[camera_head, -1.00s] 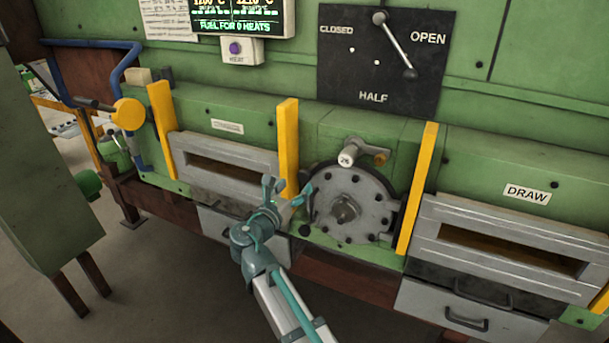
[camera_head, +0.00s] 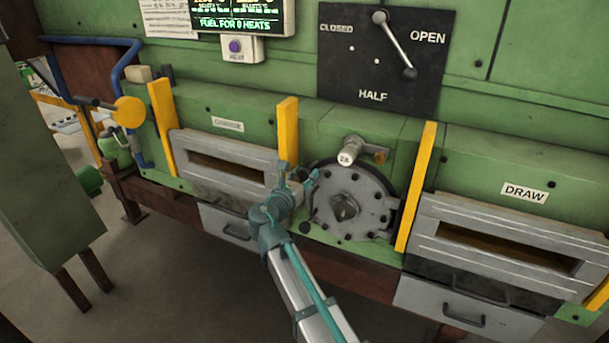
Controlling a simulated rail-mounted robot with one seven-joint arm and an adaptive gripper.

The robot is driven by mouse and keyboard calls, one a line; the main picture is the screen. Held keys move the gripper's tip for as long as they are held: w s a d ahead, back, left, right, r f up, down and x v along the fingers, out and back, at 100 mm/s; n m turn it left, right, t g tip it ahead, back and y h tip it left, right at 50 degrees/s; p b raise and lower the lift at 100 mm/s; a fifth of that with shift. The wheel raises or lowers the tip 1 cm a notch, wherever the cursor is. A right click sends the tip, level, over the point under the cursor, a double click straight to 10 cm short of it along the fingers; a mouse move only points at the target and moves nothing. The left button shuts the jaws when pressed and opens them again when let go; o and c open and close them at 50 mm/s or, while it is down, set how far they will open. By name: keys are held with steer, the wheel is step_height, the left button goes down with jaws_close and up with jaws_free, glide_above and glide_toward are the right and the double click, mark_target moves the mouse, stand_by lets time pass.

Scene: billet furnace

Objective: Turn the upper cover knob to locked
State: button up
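The round grey cover (camera_head: 372,207) sits on the green furnace front, with bolts around its face and a hub (camera_head: 344,207) at its middle. A dark knob (camera_head: 305,228) shows at its lower left edge. I cannot make out the upper cover knob clearly; the cover's upper left edge is partly hidden by my gripper. My gripper (camera_head: 298,174) is at that edge, with its fingers spread apart and pointing up. I cannot tell whether it touches anything there.
A pale cylinder marked 26 (camera_head: 349,150) juts out above the cover. Yellow upright bars (camera_head: 287,130) (camera_head: 416,187) stand on both sides. The charge door (camera_head: 222,150) is left, the draw door (camera_head: 510,228) right.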

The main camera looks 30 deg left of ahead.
steer(key=c, duration=0.5)
steer(key=shift+c, duration=0.2)
steer(key=shift+f+b, duration=0.1)
steer(key=shift+b, duration=0.25)
steer(key=m+b, duration=0.2)
steer(key=shift+f+m+b, duration=0.15)
steer(key=shift+m+b, duration=0.25)
steer(key=m+b, duration=0.4)
steer(key=shift+a+m+b, duration=0.1)
steer(key=shift+m+b, duration=0.2)
steer(key=shift+b, duration=0.1)
steer(key=m+b, duration=0.6)
steer(key=shift+b, duration=0.4)
steer(key=m+b, duration=0.3)
steer(key=m, duration=0.1)
steer(key=shift+b, duration=0.4)
steer(key=shift+r+m+b, duration=0.25)
steer(key=shift+m+b, duration=0.35)
steer(key=shift+m, duration=0.2)
